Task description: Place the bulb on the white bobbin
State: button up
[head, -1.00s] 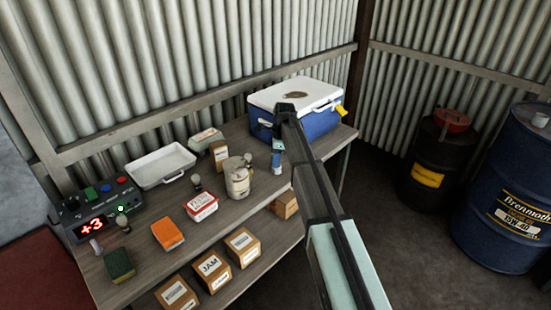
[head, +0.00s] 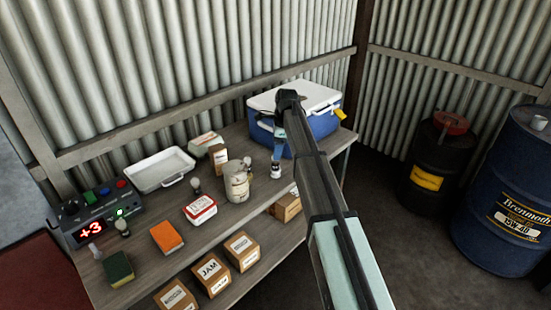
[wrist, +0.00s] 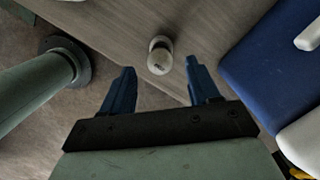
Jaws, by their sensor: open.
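My gripper (head: 277,150) hangs over the right part of the bench, fingers pointing down, in front of the blue cooler. It is open and empty; its two blue fingers show in the wrist view (wrist: 163,88). A small white cylindrical thing, seemingly the white bobbin (head: 275,171), stands on the bench below the fingers. In the wrist view it (wrist: 160,55) lies just beyond the gap between the fingertips, apart from both. Several bulb-like things stand on the bench: one (head: 196,185) behind the red-and-white tub, another (head: 122,226) by the control box. I cannot tell which is the task's bulb.
A cream canister (head: 236,184) stands left of my gripper, and the blue cooler (head: 318,125) is behind and right. A white tray (head: 160,172), orange block (head: 167,236), green sponge (head: 118,268) and control box (head: 92,215) are farther left. Cardboard boxes fill the lower shelf.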

jog(key=shift+d+r, duration=0.25)
jog(key=shift+r, duration=1.2)
jog(key=shift+d+r, duration=0.2)
jog(key=shift+r, duration=1.2)
